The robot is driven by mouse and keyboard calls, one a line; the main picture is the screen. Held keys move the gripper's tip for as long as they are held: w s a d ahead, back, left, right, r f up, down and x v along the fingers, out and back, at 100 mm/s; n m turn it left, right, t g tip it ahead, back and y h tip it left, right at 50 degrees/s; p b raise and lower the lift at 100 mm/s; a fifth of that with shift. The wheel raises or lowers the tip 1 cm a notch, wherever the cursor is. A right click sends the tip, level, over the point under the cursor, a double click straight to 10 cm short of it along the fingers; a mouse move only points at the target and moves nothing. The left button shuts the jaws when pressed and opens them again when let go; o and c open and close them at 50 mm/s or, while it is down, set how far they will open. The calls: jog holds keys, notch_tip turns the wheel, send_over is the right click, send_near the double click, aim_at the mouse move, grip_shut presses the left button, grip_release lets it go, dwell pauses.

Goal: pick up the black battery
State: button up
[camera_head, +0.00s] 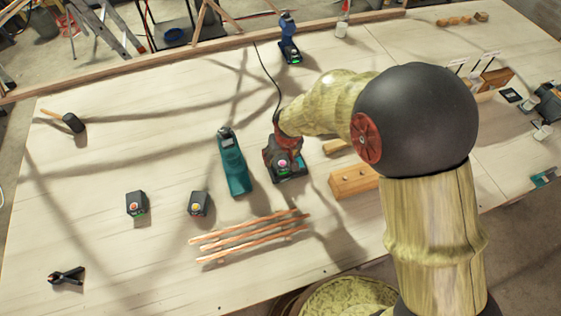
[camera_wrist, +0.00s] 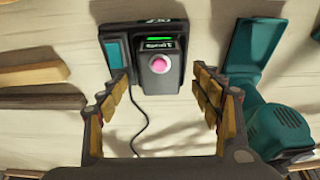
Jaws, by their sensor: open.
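A dark block with a pink button (camera_wrist: 160,66), which looks like a battery, sits on a black base with a teal panel and a green-lit display (camera_wrist: 116,52). In the head view this block (camera_head: 284,167) is partly hidden by my gripper (camera_head: 283,150). In the wrist view my gripper (camera_wrist: 160,90) is open and empty, its fingers spread to either side of the block's near end; I cannot tell their height above it.
A teal tool (camera_head: 233,165) lies close to the left of the block. Wooden blocks (camera_head: 354,180) lie to the right. Bent laths (camera_head: 250,238) lie in front. A black cord (camera_wrist: 135,128) runs from the base. A mallet (camera_head: 73,122), clamp (camera_head: 67,276) and blue drill (camera_head: 289,42) stand clear.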

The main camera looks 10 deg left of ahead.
jog(key=shift+x, duration=1.05)
jog(key=shift+c, duration=0.3)
jog(key=c, duration=1.5)
